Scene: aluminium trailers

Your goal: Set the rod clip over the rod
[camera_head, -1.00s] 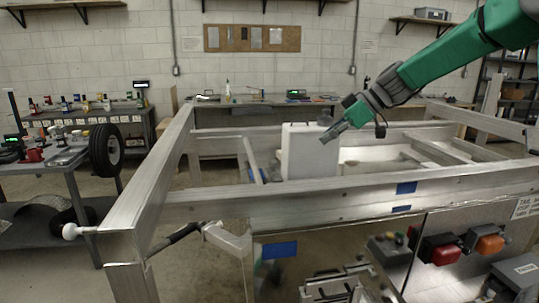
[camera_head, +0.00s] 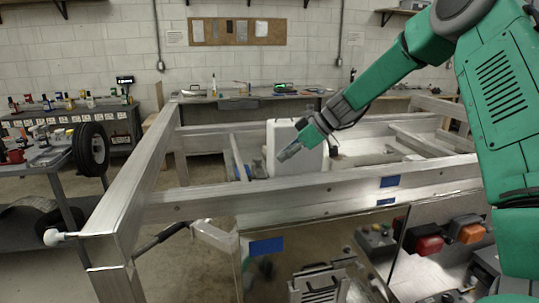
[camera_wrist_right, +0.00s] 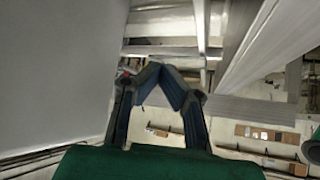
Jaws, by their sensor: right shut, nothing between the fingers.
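My right gripper (camera_head: 290,152) is shut and empty, in front of the upright white box (camera_head: 285,134) in the head view. In the right wrist view its dark fingers (camera_wrist_right: 160,75) bend inward, with nothing held between them. A dark rod (camera_head: 160,238) slants up from the near left post of the aluminium trailer frame (camera_head: 290,201). A pale bracket-like piece (camera_head: 214,235) is by its upper end. I cannot tell for sure which piece is the rod clip. My left gripper is not in view.
The frame's near rail (camera_head: 400,182) crosses in front of the white box. Red and orange lamps (camera_head: 466,234) sit at the lower right. A cart with a tyre (camera_head: 91,149) stands at the left. A workbench (camera_head: 240,102) is at the back wall.

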